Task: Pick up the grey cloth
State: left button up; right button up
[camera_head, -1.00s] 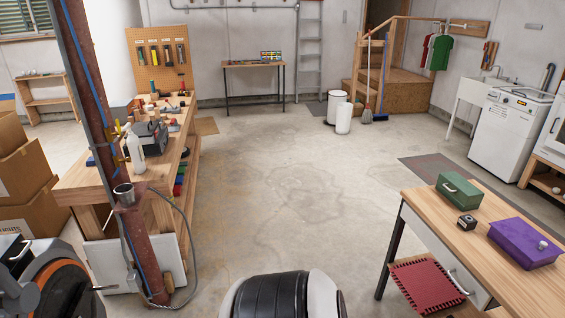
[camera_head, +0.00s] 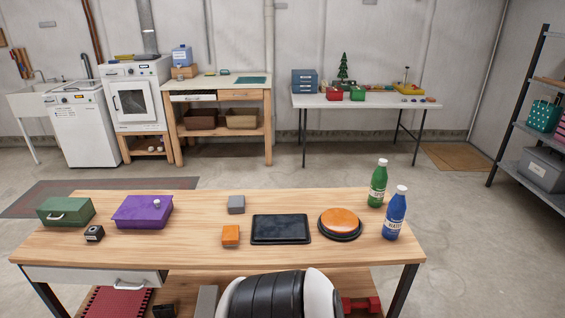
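I cannot make out a clear grey cloth in view. A small grey block-like item (camera_head: 236,204) lies on the wooden table in front of me, behind a small orange block; it may be a folded cloth, but I cannot tell. Another grey item (camera_head: 207,301) shows below the table's front edge, partly cut off by the frame. Neither of my grippers is in view.
The wooden table (camera_head: 300,258) also holds a green box (camera_head: 65,211), a purple box (camera_head: 142,211), a black tray (camera_head: 281,229), an orange disc (camera_head: 339,222) and two bottles (camera_head: 378,184). A workbench, white table and shelf stand behind, with free floor between.

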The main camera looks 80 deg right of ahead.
aim_at(235, 204)
jog(key=z, duration=2.4)
jog(key=u, duration=3.65)
jog(key=z, duration=3.65)
jog(key=i+j+z, duration=0.2)
jog(key=j+z, duration=0.2)
jog(key=i+j+z, duration=0.15)
jog(key=j+z, duration=0.2)
